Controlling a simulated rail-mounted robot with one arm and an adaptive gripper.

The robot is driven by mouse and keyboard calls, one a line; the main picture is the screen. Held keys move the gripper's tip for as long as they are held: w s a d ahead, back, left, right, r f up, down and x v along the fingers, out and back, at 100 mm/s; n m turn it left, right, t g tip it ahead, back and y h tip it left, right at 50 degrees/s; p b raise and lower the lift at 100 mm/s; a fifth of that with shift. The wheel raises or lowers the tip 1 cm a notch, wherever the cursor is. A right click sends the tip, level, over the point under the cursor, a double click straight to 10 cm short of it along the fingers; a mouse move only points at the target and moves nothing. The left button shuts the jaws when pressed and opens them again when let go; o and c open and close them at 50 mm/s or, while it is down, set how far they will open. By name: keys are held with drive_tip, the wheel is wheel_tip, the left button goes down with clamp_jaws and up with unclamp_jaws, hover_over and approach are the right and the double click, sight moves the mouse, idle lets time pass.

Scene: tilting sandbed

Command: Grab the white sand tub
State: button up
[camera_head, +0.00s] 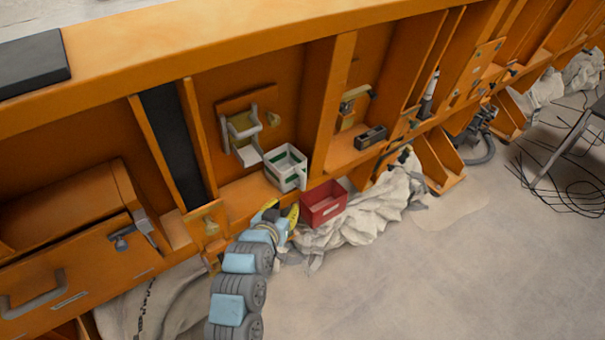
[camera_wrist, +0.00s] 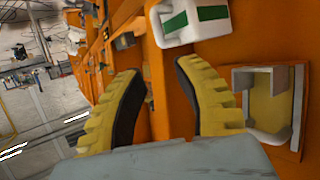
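The white sand tub (camera_head: 286,167) is a small box with green stripes, standing on a ledge of the orange frame. In the wrist view the tub (camera_wrist: 191,22) shows at the top, just beyond my fingertips and partly cut off by the picture edge. My gripper (camera_head: 279,214) has yellow ridged fingers and is below and slightly left of the tub in the head view. In the wrist view my gripper (camera_wrist: 160,75) has its fingers well apart, with nothing between them. The fingers are not touching the tub.
A red box (camera_head: 323,203) is right of my gripper, close to it. A white handle-like fitting (camera_head: 242,131) on the orange panel is left of the tub. A dark small box (camera_head: 370,137) sits further right. Crumpled pale cloth (camera_head: 372,212) hangs below. The floor at right is mostly open.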

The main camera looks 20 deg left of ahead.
approach(303, 183)
drive_tip(key=x, duration=0.4)
drive_tip(key=shift+w+a+f, duration=0.15)
drive_tip(key=shift+w+f, duration=0.1)
drive_tip(key=shift+w, duration=0.05)
drive_tip(key=shift+r+b+x, duration=0.15)
drive_tip(key=shift+b+x, duration=0.05)
drive_tip(key=shift+x, duration=1)
drive_tip(key=shift+r+b+x, duration=0.1)
drive_tip(key=shift+b+x, duration=0.1)
drive_tip(key=shift+x, duration=1)
drive_tip(key=shift+w+f, duration=0.3)
drive_tip(key=shift+w, duration=0.35)
clamp_jaws()
